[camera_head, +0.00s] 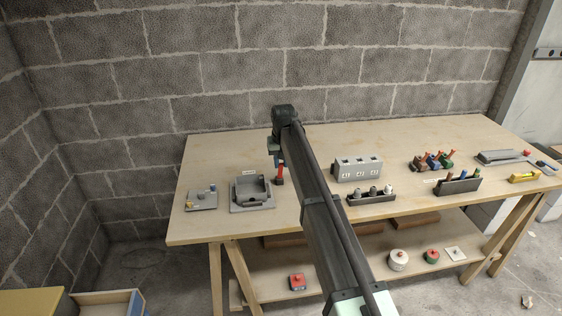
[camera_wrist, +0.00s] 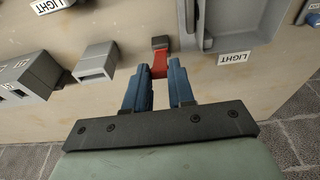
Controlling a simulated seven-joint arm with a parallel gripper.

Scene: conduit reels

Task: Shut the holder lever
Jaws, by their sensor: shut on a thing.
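The holder (camera_head: 240,203) is a grey box-like fixture with an open hollow, on the left part of the workbench. Its grey edge also shows at the top right of the wrist view (camera_wrist: 240,38). A red lever (camera_head: 280,172) stands at the holder's right side, with a dark block at one end. In the wrist view the red lever (camera_wrist: 160,64) lies between the two blue fingertips. My gripper (camera_wrist: 159,76) is shut on the lever. In the head view my gripper (camera_head: 277,158) is partly hidden by my own arm.
A grey plate (camera_head: 201,202) with small parts lies left of the holder. A grey block with openings (camera_head: 358,168) and a dark rack (camera_head: 372,199) stand to the right. Coloured tools (camera_head: 432,161) are further right. The bench (camera_head: 225,155) is clear behind the holder.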

